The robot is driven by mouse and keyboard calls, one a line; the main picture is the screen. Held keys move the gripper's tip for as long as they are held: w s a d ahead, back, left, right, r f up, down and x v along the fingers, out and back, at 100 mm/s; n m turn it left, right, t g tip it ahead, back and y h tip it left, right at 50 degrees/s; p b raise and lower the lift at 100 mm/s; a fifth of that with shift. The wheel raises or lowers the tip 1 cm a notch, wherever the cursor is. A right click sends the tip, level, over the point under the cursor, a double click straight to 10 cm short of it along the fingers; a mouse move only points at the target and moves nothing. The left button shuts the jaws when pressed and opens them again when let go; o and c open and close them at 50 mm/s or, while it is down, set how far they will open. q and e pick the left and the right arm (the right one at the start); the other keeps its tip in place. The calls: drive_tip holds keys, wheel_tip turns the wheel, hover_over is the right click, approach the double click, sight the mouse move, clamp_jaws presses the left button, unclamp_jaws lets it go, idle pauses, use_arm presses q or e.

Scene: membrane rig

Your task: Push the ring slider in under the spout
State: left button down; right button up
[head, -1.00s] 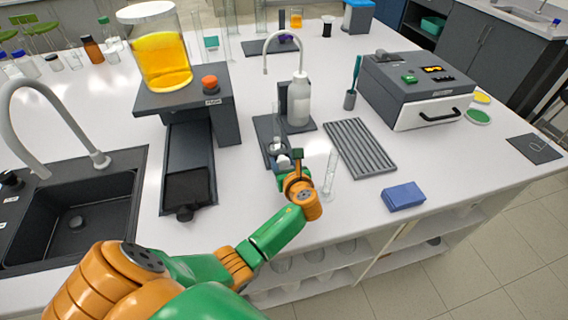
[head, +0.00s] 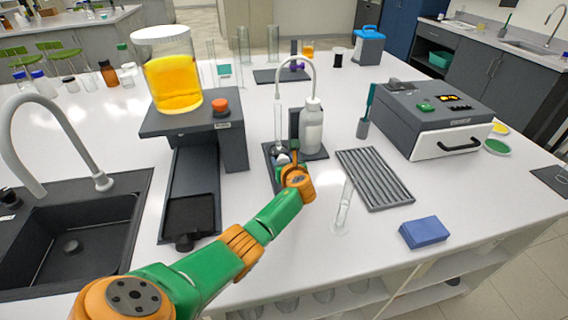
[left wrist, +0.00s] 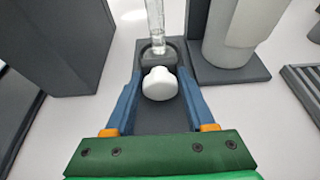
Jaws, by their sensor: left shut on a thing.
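The ring slider (left wrist: 150,62) is a dark block with a white knob (left wrist: 158,84) in front, lying in a dark channel. A clear glass tube (left wrist: 155,22) stands upright at its ring. The tube also shows in the head view (head: 278,128), close below the tip of the white curved spout (head: 278,92); exact alignment is hard to tell. My left gripper (left wrist: 160,80) has its blue fingers on either side of the knob, shut on it. In the head view my left gripper (head: 288,163) hides most of the slider. My right gripper is not in view.
A white bottle (head: 312,130) stands just right of the channel. Left is a dark stand (head: 225,135) bearing a beaker of orange liquid (head: 174,82).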

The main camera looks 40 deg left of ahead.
use_arm(q)
drive_tip(key=shift+w+a+r, duration=0.1)
drive_tip(key=shift+r, duration=0.15)
drive_tip(key=shift+c, duration=1.8)
unclamp_jaws()
drive_tip(key=shift+a+f, duration=0.1)
drive_tip(key=shift+f, duration=0.1)
drive_tip(key=p+v, duration=0.2)
drive_tip(key=v, duration=0.4)
drive_tip(key=shift+r+p, duration=0.1)
drive_tip(key=shift+p, duration=0.3)
drive_tip(key=shift+s+d+r, duration=0.1)
drive_tip(key=shift+s+d, duration=0.2)
drive_tip(key=shift+d, duration=0.1)
